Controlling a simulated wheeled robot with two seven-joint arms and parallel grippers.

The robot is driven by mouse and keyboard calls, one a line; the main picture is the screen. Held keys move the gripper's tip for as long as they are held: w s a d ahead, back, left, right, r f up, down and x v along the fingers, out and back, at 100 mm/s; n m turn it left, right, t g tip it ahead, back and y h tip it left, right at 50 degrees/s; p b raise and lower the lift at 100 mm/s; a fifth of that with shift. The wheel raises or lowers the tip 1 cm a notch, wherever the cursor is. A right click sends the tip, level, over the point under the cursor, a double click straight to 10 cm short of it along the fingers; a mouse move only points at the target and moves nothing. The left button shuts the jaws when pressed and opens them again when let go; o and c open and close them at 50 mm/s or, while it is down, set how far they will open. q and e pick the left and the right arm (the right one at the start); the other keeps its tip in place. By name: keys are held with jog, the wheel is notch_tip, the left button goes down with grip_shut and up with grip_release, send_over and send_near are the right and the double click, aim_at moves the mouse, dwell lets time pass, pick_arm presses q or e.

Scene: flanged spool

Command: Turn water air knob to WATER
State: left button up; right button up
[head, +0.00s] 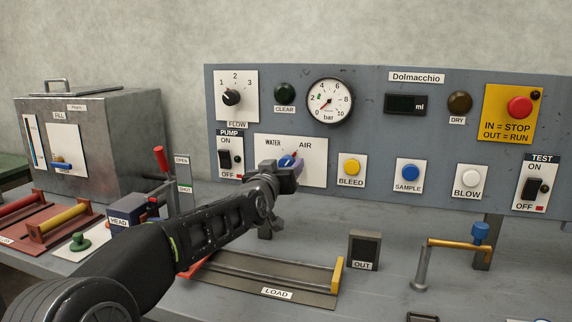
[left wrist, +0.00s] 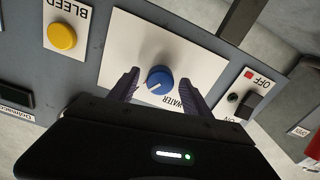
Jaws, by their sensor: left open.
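The water/air knob (head: 286,161) is a round blue knob on a white plate (head: 317,174) marked WATER at left and AIR at right. In the head view its pointer leans up and right, toward AIR. My left gripper (head: 292,171) is in front of the knob and hides its lower part. In the left wrist view, which is roughly upside down, the blue knob (left wrist: 161,77) sits between the two open fingers of the left gripper (left wrist: 160,83), with a gap on each side. One finger covers the AIR label there. My right gripper is not in view.
The PUMP switch (head: 225,159) is left of the knob plate, and the yellow BLEED button (head: 352,167) is right of it. The gauge (head: 330,101) is above.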

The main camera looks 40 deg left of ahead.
pick_arm(q)
jog(key=shift+x, duration=0.8)
grip_shut()
